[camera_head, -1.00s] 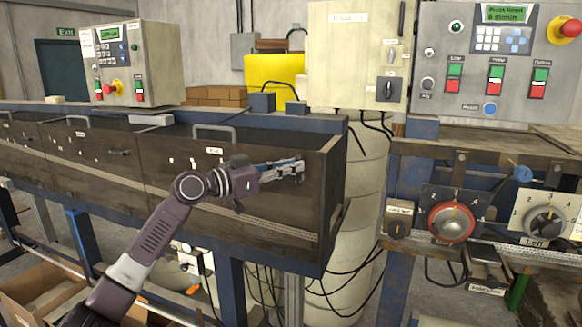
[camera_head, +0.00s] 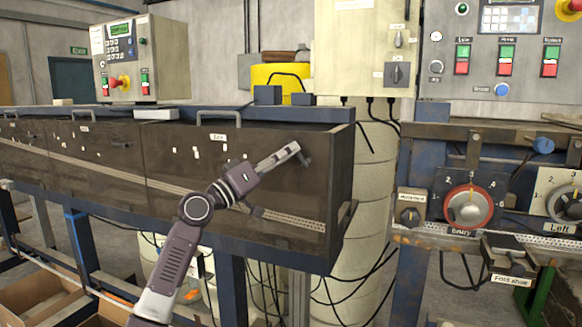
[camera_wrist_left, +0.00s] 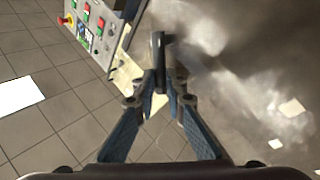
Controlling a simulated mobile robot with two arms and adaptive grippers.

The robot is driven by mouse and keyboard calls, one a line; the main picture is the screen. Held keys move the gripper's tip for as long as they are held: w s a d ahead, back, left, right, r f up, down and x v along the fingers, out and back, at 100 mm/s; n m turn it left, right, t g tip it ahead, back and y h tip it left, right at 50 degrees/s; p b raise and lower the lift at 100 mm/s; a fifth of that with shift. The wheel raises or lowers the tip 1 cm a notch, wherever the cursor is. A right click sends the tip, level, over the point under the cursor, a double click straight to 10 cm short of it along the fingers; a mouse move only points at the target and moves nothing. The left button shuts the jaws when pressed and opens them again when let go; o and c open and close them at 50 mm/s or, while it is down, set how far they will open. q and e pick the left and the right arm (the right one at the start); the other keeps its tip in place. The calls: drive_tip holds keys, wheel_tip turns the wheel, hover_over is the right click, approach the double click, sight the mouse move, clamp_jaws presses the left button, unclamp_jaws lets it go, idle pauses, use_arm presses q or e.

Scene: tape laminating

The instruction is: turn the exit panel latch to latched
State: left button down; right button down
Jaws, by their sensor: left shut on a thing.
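The exit panel (camera_head: 180,170) is the rightmost dark panel of the long machine, closed, with a grey handle on top and a small label. Its latch (camera_head: 307,160) is a small dark lever near the panel's upper right corner, partly covered by my left gripper (camera_head: 291,153). In the left wrist view the latch (camera_wrist_left: 158,48) is a dark bar running between the fingertips. My left gripper (camera_wrist_left: 160,88) is shut on it there. Whether the latch is fully turned is hard to tell. My right gripper is not in view.
A grey control box (camera_head: 133,60) stands on the left of the machine. A cream cabinet (camera_head: 365,50) stands behind at the right. A red-ringed dial (camera_head: 468,208) and other knobs sit on the right station. Open cardboard boxes (camera_head: 35,290) lie on the floor at lower left.

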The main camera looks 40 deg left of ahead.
use_arm(q)
drive_tip(key=n, duration=0.1)
drive_tip(key=f+n+t+y, duration=0.1)
drive_tip(key=shift+a+n+b, duration=0.2)
drive_tip(key=shift+n+b, duration=0.1)
drive_tip(key=shift+b, duration=0.1)
drive_tip(key=n+y, duration=0.2)
drive_tip(key=n, duration=0.1)
drive_tip(key=f+n+t+y+p, duration=0.1)
drive_tip(key=n+y, duration=0.1)
drive_tip(key=n, duration=0.1)
drive_tip(key=f+n+t+y+p, duration=0.1)
drive_tip(key=n+y, duration=0.2)
drive_tip(key=shift+a+n, duration=0.2)
drive_tip(key=shift+n, duration=0.2)
drive_tip(key=shift+f+n+y+p, duration=0.25)
drive_tip(key=shift+n+y+p, duration=0.35)
drive_tip(key=shift+n+y, duration=0.4)
drive_tip(key=shift+f+n+y+p, duration=0.25)
drive_tip(key=shift+n+y+p, duration=0.4)
drive_tip(key=shift+n, duration=0.55)
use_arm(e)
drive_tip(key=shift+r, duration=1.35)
use_arm(q)
drive_tip(key=shift+f, duration=0.1)
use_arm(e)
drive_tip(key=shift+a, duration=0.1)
